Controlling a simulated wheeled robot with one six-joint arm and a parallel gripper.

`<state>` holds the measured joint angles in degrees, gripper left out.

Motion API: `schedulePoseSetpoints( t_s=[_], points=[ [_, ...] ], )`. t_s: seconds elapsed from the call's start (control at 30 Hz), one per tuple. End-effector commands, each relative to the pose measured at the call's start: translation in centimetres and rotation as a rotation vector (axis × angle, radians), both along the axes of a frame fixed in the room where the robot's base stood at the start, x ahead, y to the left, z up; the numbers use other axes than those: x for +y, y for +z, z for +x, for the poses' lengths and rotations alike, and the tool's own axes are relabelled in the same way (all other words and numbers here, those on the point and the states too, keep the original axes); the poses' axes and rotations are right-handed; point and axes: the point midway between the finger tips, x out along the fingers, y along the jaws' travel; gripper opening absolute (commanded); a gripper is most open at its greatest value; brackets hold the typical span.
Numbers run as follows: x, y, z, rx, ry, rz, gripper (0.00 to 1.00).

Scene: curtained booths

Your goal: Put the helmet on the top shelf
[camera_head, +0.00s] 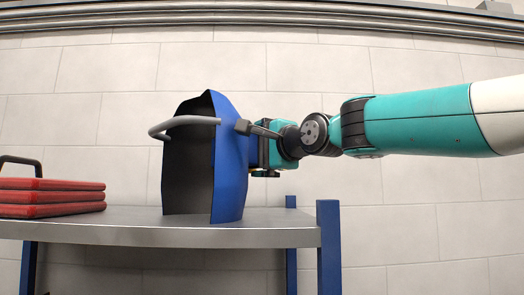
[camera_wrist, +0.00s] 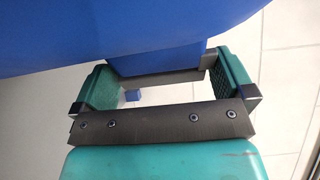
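The helmet (camera_head: 229,165) is a blue welding mask with a dark inside and a grey headband. It is upright at the right end of the grey top shelf (camera_head: 120,217), its lower edge at the shelf surface; I cannot tell whether its full weight rests there. My gripper (camera_head: 262,145) reaches in from the right at the helmet's front. The helmet's shell fills the top of that view.
A stack of red cases (camera_head: 50,198) with a dark handle lies on the shelf at the left. Blue posts (camera_head: 329,250) hold the shelf's right end. A pale tiled wall (camera_head: 410,220) with metal pipes along its top is behind. The shelf between cases and helmet is clear.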

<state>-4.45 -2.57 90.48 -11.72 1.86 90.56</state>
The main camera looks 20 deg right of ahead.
Motion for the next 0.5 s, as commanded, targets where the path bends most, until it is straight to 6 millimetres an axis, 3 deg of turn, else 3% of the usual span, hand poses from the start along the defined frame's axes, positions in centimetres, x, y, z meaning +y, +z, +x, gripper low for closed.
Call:
schedulePoseSetpoints(
  t_s=[0.3,0.5],
  points=[
    [0.0,0.4,-0.2,-0.001,0.000,0.000,1.00],
    [-1.2,-0.2,-3.8,-0.006,-0.002,0.000,1.00]
  ],
)
